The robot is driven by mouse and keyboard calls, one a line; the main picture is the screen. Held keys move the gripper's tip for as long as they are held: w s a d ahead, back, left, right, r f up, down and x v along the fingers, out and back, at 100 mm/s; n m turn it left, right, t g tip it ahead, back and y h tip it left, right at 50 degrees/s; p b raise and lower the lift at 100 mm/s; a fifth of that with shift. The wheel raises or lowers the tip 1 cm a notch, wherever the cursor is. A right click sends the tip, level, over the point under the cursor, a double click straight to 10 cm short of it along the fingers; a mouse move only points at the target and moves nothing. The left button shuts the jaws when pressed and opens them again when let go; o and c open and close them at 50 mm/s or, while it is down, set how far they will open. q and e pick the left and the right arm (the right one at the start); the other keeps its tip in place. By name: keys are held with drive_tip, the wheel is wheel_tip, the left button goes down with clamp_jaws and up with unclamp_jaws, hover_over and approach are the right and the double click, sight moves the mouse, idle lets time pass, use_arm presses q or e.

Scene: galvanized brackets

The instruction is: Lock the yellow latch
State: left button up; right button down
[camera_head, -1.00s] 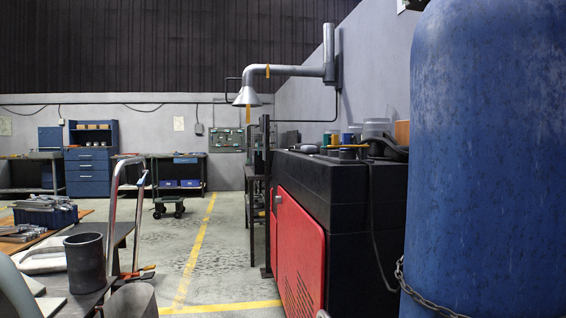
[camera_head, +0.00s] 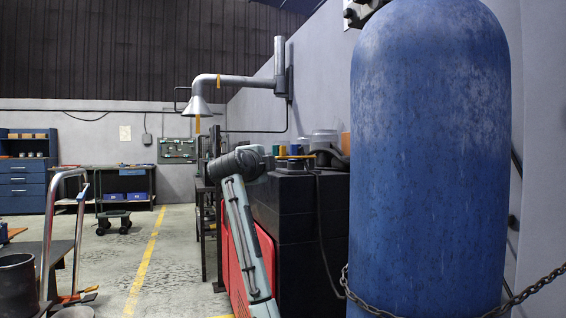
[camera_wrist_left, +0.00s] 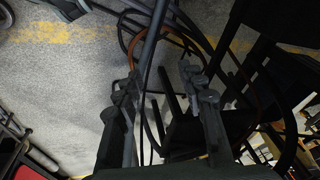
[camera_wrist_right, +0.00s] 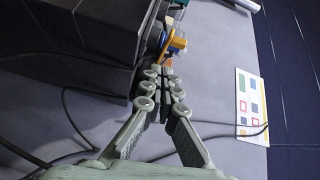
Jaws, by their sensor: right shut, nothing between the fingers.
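In the right wrist view, a yellow part (camera_wrist_right: 176,43), which looks like the yellow latch, sits at the side of a dark box (camera_wrist_right: 95,28), close to a blue ring. Its exact position is hard to read. My right gripper (camera_wrist_right: 165,72) is shut and empty, with its fingertips just short of the yellow part; I cannot tell whether they touch. My left gripper (camera_wrist_left: 162,75) is open and empty in the left wrist view, above cables and a dark stand.
A large blue cylinder (camera_head: 430,160) with a chain (camera_head: 530,290) fills the right of the head view. A black and red cabinet (camera_head: 300,225) stands behind my arm. A metal-handled cart (camera_head: 50,230) is at left. Open floor (camera_head: 180,250) lies between. A wall poster (camera_wrist_right: 250,105) hangs at right.

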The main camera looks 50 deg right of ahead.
wheel_tip(320, 180, up, 3)
drive_tip(key=s+d+m, duration=0.1)
drive_tip(key=s+m, duration=0.1)
drive_tip(key=p, duration=0.3)
approach(284, 150)
drive_tip(key=s+d, duration=0.2)
drive_tip(key=d, duration=0.2)
drive_tip(key=shift+g+h, duration=0.3)
drive_tip(key=shift+g, duration=0.1)
drive_tip(key=w, duration=0.1)
drive_tip(key=w+d, duration=0.1)
drive_tip(key=w+p, duration=0.1)
drive_tip(key=shift+w+d+f, duration=0.1)
drive_tip(key=shift+w+d, duration=0.2)
drive_tip(key=shift+d, duration=0.1)
drive_tip(key=shift+w+d+f, duration=0.15)
drive_tip(key=shift+w+d, duration=0.05)
drive_tip(key=shift+w, duration=0.15)
use_arm(q)
drive_tip(key=s+f, duration=0.3)
drive_tip(key=f, duration=0.8)
drive_tip(key=shift+s+a+g, duration=0.3)
drive_tip(key=shift+a+g, duration=0.05)
drive_tip(key=shift+g, duration=0.05)
drive_tip(key=shift+w, duration=0.1)
use_arm(e)
drive_tip(key=shift+a, duration=0.1)
